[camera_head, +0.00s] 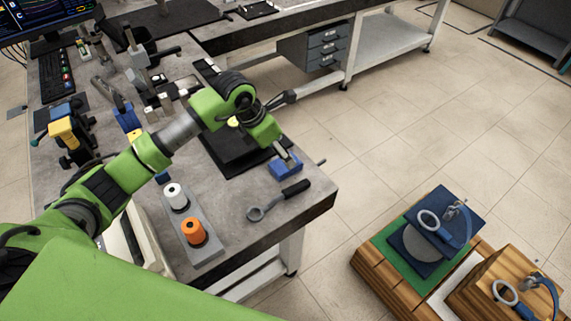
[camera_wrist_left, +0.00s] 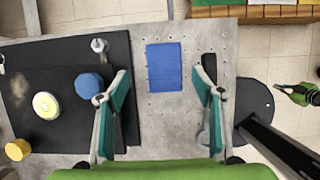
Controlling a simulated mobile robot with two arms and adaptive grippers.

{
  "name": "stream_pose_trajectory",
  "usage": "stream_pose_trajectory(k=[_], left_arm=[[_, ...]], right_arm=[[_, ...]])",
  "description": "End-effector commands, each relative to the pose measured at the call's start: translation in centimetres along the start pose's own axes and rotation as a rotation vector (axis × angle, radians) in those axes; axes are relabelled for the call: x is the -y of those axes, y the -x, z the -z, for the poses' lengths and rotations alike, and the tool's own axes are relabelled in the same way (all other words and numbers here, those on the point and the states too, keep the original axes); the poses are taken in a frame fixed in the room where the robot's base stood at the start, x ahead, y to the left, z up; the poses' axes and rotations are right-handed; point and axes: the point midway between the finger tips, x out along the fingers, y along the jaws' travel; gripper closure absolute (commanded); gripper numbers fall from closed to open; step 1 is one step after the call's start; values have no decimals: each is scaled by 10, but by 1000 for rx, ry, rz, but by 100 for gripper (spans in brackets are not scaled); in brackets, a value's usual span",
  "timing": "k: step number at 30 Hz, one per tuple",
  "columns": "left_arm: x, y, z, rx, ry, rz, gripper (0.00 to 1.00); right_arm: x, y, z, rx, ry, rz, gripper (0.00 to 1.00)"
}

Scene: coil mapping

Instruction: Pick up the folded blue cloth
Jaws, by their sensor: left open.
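The folded blue cloth (camera_head: 283,170) lies flat near the right end of the grey workbench in the head view, partly hidden by my gripper. In the left wrist view the cloth (camera_wrist_left: 164,67) is a blue rectangle between and slightly beyond the fingers. My left gripper (camera_head: 288,157) is over the cloth, pointing down. In the wrist view the left gripper (camera_wrist_left: 163,82) has its two green fingers wide apart, one on each side of the cloth, with nothing between them. The height above the cloth is hard to judge.
A ring-headed tool (camera_head: 270,208) with a black handle lies close to the cloth. White (camera_head: 175,194) and orange (camera_head: 193,231) spools stand on a grey tray. A black mat (camera_wrist_left: 60,55) with round pieces borders the cloth. The bench edge is near; open floor lies beyond.

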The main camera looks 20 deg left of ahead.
Motion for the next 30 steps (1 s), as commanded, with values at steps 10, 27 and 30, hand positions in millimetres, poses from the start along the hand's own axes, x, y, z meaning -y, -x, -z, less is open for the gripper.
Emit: stream_pose_trajectory(k=[10, 27, 30], left_arm=[[8, -44, 8, 0, 2, 3, 39], [7, -51, 8, 1, -1, 1, 77], [7, -51, 8, 1, -1, 1, 77]], right_arm=[[0, 20, 2, 0, 1, 0, 100], [0, 20, 3, -1, 2, 1, 100], [0, 20, 3, -2, 2, 1, 100]])
